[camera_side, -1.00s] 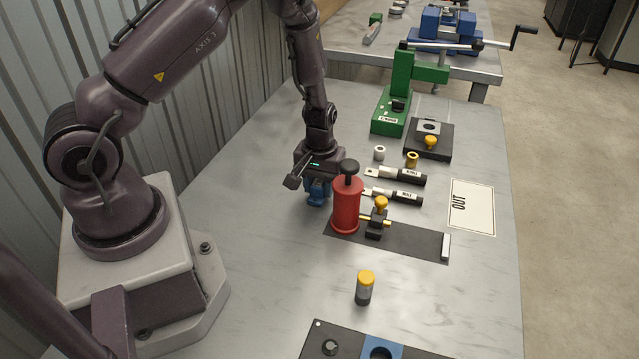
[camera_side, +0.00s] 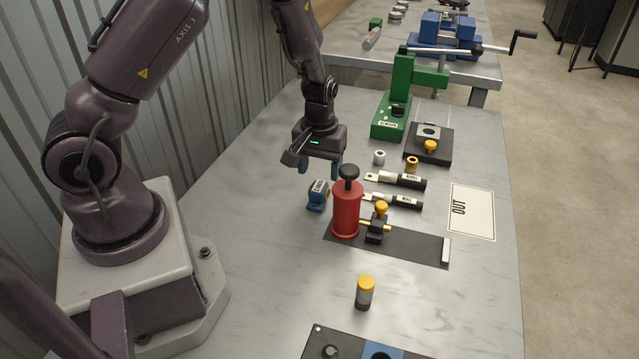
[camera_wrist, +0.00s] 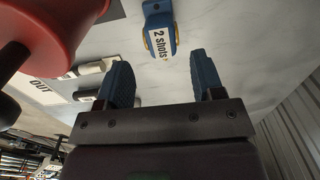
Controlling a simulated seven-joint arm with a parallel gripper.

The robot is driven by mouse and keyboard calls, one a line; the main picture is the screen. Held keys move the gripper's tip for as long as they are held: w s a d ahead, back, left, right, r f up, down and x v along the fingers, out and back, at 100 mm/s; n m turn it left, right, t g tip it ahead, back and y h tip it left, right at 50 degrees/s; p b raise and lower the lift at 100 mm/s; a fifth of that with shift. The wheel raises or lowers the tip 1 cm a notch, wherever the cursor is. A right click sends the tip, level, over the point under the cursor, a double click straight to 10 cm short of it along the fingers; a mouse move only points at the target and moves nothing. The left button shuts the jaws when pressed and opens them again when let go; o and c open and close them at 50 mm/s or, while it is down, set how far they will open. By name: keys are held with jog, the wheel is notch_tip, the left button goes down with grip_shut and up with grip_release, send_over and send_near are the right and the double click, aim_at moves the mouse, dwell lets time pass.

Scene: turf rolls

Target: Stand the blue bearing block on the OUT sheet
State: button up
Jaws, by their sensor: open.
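The blue bearing block (camera_side: 318,195) stands on the bench just left of the red cylinder, with a white label on its side. In the wrist view the block (camera_wrist: 157,32) shows a label reading "2 shots" and lies beyond the fingertips. My gripper (camera_side: 320,168) is open and empty, above and behind the block, apart from it. Its blue fingers also show in the wrist view (camera_wrist: 164,75) with clear space between them. The OUT sheet (camera_side: 478,212) lies flat and bare at the right edge of the bench.
The red cylinder (camera_side: 346,212) with a black knob stands close to the block. A black-and-yellow fixture (camera_side: 377,225) sits on a dark mat. Two dark-handled tools (camera_side: 400,180) lie between cylinder and sheet. A yellow-capped vial (camera_side: 365,293) stands in front.

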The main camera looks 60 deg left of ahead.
notch_tip(320, 180, up, 6)
notch_tip(320, 180, up, 14)
jog(key=m+t+h, duration=0.1)
jog(key=m+t, duration=0.2)
jog(key=m, duration=0.1)
send_over(320, 187)
jog(key=s+d, duration=0.5)
jog(key=d, duration=0.1)
jog(key=s+d+r+m, duration=0.2)
jog(key=s+r, duration=0.2)
jog(key=r, duration=0.1)
jog(key=shift+s+d+t, duration=0.2)
jog(key=shift+t, duration=0.2)
jog(key=shift+o, duration=0.5)
jog(key=s+d+r+m+t+y, duration=0.1)
jog(key=s+r+m, duration=0.1)
jog(key=s, duration=0.4)
jog(key=shift+r+m+t, duration=0.4)
jog(key=o, duration=0.6)
jog(key=shift+s+d, duration=0.1)
jog(key=shift+s, duration=0.1)
jog(key=shift+o, duration=0.2)
